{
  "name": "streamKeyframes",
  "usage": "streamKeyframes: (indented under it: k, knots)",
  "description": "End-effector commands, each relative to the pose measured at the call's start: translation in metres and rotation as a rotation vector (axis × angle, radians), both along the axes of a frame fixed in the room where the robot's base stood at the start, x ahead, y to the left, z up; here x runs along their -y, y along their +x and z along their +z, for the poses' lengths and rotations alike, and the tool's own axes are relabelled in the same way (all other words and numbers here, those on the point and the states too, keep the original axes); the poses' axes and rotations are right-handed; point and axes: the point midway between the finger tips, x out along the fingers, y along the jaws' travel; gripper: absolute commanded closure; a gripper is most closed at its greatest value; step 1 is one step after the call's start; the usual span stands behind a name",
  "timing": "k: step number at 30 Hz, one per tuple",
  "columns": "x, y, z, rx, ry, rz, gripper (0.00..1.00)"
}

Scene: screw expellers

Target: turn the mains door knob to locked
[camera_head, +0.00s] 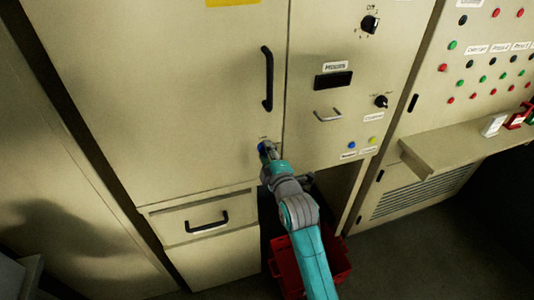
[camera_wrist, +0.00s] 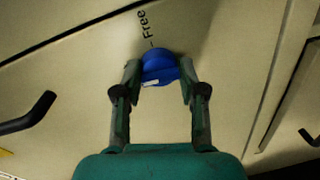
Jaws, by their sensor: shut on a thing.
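The mains door knob (camera_wrist: 160,66) is a round blue knob on the beige cabinet door, with a white mark on its edge. The word "Free" is printed beside it in the wrist view. My gripper (camera_wrist: 160,78) has one finger on each side of the knob and is shut on it.
A black vertical handle (camera_head: 267,79) is on the same door, above the knob. A drawer (camera_head: 205,222) with a black handle is below left. A red crate (camera_head: 340,262) stands on the floor under my arm. A shelf (camera_head: 465,148) juts out at right.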

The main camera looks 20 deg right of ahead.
Motion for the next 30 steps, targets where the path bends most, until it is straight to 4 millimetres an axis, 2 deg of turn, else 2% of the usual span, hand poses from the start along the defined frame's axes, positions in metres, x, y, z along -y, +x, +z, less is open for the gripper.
streamKeyframes:
  k: [9,21,22,24,30]
  knots:
    - [0.0008,0.0005,0.0037,0.007,-0.071,-0.003,1.00]
    - [0.0006,0.0005,0.0042,0.009,-0.076,-0.002,1.00]
    - [0.0006,0.0005,0.0043,0.009,-0.076,-0.002,0.54]
    - [0.0005,0.0005,0.0039,0.008,-0.075,-0.001,0.37]
    - [0.0001,0.0003,0.0022,0.004,-0.074,0.000,0.35]
